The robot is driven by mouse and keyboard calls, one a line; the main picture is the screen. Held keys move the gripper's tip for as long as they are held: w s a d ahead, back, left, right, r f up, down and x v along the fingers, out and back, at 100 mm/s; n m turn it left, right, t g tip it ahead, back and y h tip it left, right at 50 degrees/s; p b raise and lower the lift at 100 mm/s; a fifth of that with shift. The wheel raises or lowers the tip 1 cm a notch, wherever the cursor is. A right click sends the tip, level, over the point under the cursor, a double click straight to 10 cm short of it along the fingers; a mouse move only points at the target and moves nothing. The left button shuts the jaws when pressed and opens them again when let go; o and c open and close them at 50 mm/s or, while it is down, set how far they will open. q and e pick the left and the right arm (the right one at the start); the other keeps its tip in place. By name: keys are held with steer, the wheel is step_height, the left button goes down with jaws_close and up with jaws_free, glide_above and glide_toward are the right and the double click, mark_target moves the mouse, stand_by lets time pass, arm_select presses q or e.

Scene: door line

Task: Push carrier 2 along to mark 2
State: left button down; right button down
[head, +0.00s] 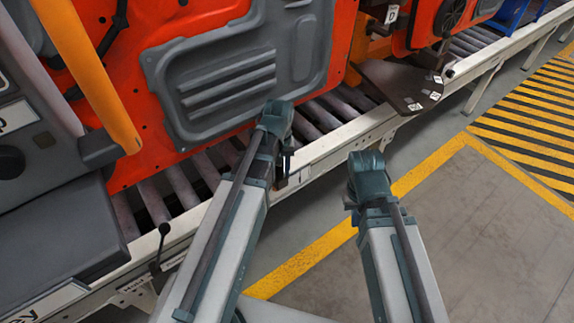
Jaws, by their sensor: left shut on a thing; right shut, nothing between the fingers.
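A large orange-red door panel (330,50) with grey inner trim (225,80) stands upright on the roller conveyor (155,195). I cannot read a number on its carrier, and no mark 2 can be made out. My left gripper (284,168) is at the conveyor's near side rail (330,145), in front of the panel's lower edge. It is shut on a small dark part, mostly hidden by the gripper, so I cannot tell what it belongs to. My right gripper (350,207) is shut and empty, apart from the rail, over the floor.
A second orange door (420,25) stands farther along the line. A dark rounded plate (400,85) with small white labels juts over the rail. A grey cabinet (45,170) and an orange-yellow bar (88,70) are at left. The floor (480,230) at right is clear.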

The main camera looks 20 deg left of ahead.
arm_select(q)
steer(key=shift+s+a, duration=1.2)
steer(key=shift+a, duration=0.05)
arm_select(e)
steer(key=shift+s+a, duration=0.15)
steer(key=shift+s, duration=0.1)
arm_select(q)
steer(key=c, duration=0.7)
jaws_free()
steer(key=shift+d, duration=0.15)
steer(key=shift+o, duration=0.4)
steer(key=shift+s, duration=0.1)
steer(key=shift+r, duration=0.15)
arm_select(e)
steer(key=shift+r, duration=0.15)
